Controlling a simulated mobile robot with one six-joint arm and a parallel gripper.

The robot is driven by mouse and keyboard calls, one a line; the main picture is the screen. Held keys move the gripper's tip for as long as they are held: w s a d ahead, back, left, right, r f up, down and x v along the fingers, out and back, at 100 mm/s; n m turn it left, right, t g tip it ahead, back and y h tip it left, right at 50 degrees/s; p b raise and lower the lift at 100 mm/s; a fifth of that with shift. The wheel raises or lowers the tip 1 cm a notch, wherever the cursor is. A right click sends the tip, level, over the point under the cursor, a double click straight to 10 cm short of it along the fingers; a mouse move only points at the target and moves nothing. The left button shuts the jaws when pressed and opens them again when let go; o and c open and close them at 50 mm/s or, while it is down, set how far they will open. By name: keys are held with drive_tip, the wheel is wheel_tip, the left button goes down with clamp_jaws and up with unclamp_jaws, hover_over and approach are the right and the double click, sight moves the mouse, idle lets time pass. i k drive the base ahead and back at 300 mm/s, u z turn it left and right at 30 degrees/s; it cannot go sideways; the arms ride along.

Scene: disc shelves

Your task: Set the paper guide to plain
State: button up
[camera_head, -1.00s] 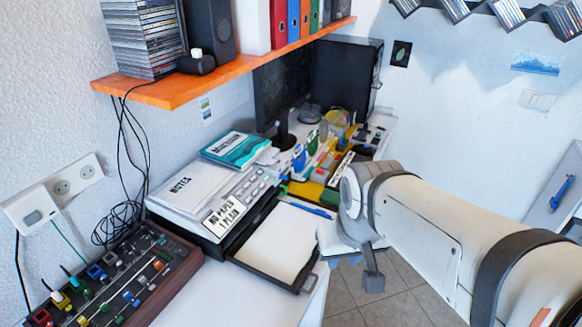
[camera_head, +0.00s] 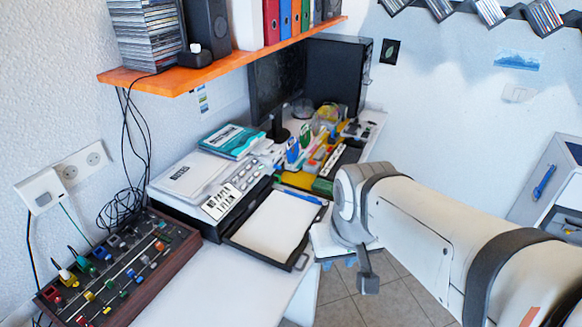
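A printer (camera_head: 170,205) stands on the white desk with a sign on its front that seems to read "NO PAPER 1 PLAIN" (camera_head: 221,202). Its dark tray (camera_head: 236,238) is pulled out and holds white paper (camera_head: 272,226). A thin blue strip (camera_head: 298,194) lies along the tray's far edge; I cannot tell whether it is the paper guide. No guide markings are legible. My gripper (camera_head: 345,262) is just right of the tray's front corner, partly hidden by my wrist. Its fingers do not show clearly, and I see nothing held.
A mixer-like panel (camera_head: 120,270) sits left of the printer. Colourful desk items (camera_head: 318,150), a monitor (camera_head: 277,90) and a PC tower (camera_head: 338,72) stand behind. An orange shelf (camera_head: 220,68) overhangs. Desk front (camera_head: 230,285) is clear.

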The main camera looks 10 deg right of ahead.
sight(310, 199)
drive_tip(key=k, duration=0.75)
drive_tip(key=z, duration=1.8)
drive_tip(key=i, duration=1.3)
drive_tip(key=u, duration=2.4)
drive_tip(key=i, duration=1)
drive_tip(key=z, duration=0.05)
